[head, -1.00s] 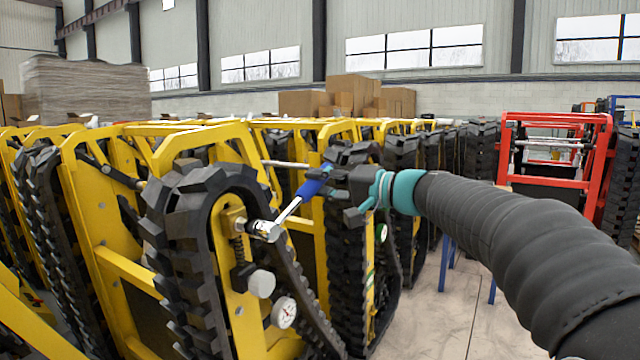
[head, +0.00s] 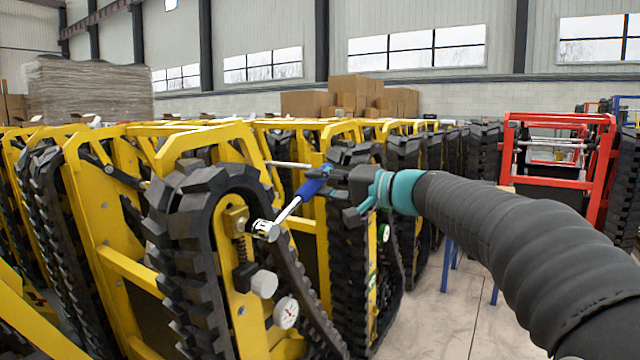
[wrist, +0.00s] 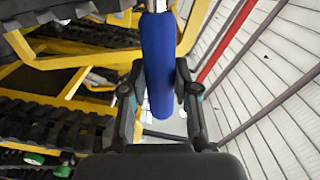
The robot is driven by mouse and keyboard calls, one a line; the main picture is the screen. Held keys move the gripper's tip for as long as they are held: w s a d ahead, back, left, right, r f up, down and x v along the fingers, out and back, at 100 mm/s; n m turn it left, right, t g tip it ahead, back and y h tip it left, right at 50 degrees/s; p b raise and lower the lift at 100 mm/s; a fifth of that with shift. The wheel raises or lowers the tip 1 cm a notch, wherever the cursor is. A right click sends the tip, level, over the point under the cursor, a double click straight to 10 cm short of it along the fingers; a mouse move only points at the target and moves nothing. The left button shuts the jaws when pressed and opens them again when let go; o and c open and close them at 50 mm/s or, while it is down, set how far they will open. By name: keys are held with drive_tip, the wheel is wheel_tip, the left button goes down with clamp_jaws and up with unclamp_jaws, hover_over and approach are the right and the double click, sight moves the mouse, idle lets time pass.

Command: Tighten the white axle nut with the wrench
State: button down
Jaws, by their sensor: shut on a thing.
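My gripper (head: 340,188) is shut on the blue handle of the wrench (head: 313,187). In the wrist view the gripper (wrist: 160,90) has a finger on each side of the blue handle (wrist: 158,60). The wrench's silver shaft slants down and left to a shiny head (head: 266,230). That head is at the upper part of the nearest yellow carrier's track frame (head: 236,270), next to a yellow block and a spring. The axle nut under the head is hidden, so I cannot tell how far the head sits on it.
Black rubber tracks (head: 185,260) surround the frame closely. More yellow carriers stand behind and left. A red frame (head: 550,190) stands right. Bare floor (head: 435,310) shows under my arm.

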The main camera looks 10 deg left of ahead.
drive_tip(key=shift+x, duration=0.9)
idle(1.2)
idle(0.4)
drive_tip(key=c, duration=1.7)
unclamp_jaws()
clamp_jaws()
drive_tip(key=shift+w+d+f+m, duration=0.1)
drive_tip(key=shift+w+f+m, duration=0.15)
drive_tip(key=shift+f+m, duration=0.4)
drive_tip(key=shift+f, duration=0.1)
drive_tip(key=shift+w+d+f+m, duration=0.1)
drive_tip(key=shift+w+f+m, duration=0.1)
drive_tip(key=shift+f+m, duration=0.4)
